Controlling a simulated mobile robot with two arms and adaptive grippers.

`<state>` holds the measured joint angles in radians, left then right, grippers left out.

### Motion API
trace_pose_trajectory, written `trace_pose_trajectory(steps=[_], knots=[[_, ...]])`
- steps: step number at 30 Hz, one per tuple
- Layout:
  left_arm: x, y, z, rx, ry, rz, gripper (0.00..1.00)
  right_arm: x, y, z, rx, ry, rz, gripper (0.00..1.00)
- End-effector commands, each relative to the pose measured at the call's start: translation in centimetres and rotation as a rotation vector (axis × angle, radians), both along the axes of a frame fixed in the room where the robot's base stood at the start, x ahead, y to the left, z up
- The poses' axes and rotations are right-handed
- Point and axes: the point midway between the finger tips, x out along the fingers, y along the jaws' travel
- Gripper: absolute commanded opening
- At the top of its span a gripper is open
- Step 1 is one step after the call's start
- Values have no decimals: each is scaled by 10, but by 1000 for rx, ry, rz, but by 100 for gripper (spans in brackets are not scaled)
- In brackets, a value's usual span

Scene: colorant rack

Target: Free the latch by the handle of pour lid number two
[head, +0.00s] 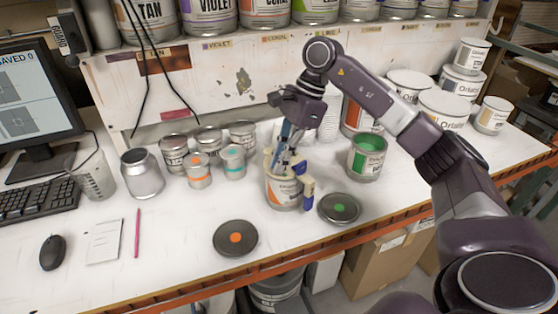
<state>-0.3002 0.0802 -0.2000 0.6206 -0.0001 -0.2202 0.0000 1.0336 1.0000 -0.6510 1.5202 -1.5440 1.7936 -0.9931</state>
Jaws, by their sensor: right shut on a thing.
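A can with an orange and white label (284,193) stands near the front of the bench, with a cream pour lid (268,162) on it. A cream handle with dark blue parts (308,194) sticks out at the can's right side. My right gripper (286,164) reaches down from above onto the top of the pour lid and is shut on a part of it. The exact part between the fingers is too small and covered to tell. No number on the lid can be read. My left gripper is not in view.
Two dark round lids, one with an orange dot (236,238) and one with a green dot (340,208), lie in front. An open green can (367,157) stands to the right. Small cans and a grey metal bottle (142,174) stand left. Shelved cans line the back.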

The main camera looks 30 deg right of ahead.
Motion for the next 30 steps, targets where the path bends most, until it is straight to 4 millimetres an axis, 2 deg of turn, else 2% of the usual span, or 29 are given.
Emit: trace_pose_trajectory(steps=[5,6,8,19,23,30], knots=[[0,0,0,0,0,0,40,0,0,0,0,-1,0,0],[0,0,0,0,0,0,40,0,0,0,0,-1,0,8],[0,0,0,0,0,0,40,0,0,0,0,-1,0,14],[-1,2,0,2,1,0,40,0,-2,6,0,-2,-1,14],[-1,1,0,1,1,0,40,0,-9,24,0,-5,-2,14],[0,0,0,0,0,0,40,-3,-30,75,2,-6,-1,14]])
